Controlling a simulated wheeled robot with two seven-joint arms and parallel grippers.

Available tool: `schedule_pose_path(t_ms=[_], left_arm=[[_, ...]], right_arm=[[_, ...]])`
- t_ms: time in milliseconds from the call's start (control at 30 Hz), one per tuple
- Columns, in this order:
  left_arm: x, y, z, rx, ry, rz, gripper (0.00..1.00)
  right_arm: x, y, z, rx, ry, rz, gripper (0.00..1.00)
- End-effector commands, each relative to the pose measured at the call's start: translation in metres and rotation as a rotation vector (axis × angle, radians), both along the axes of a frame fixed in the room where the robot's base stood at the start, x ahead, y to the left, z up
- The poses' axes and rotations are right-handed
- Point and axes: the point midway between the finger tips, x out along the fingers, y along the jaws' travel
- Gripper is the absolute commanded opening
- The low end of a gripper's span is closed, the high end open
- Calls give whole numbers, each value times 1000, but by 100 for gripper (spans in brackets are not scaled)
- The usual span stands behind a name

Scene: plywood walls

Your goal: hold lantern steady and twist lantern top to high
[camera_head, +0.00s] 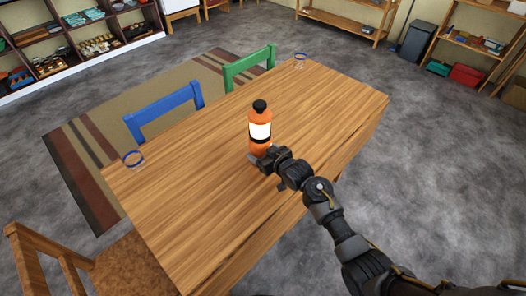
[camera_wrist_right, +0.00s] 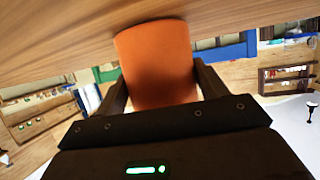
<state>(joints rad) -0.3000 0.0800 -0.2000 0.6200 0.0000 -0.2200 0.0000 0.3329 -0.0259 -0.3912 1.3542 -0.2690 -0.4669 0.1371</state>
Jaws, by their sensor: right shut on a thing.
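An orange lantern (camera_head: 260,117) with a black knob on top and a lit white band stands upright on the wooden table (camera_head: 190,190). My right gripper (camera_head: 262,157) reaches in from the lower right and is shut on the lantern's lower orange body. In the right wrist view the orange body (camera_wrist_right: 157,65) sits between the two dark fingers of my right gripper (camera_wrist_right: 155,85); the picture is upside down, with the table above. The black top is free of any gripper in the head view. My left gripper is in neither view.
A blue chair (camera_head: 165,108) and a green chair (camera_head: 249,66) stand along the table's far side, and a wooden chair (camera_head: 45,260) at the near left. The tabletop around the lantern is clear.

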Motion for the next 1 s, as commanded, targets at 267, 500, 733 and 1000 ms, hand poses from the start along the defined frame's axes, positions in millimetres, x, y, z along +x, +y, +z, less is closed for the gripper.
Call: schedule_pose_path(t_ms=[267,500,733,1000], left_arm=[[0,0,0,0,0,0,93],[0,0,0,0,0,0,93],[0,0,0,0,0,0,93],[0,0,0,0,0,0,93]], right_arm=[[1,0,1,2,-3,0,33],[1,0,-1,2,-3,0,33],[0,0,-4,0,0,0,60],[0,0,-4,-1,1,0,48]])
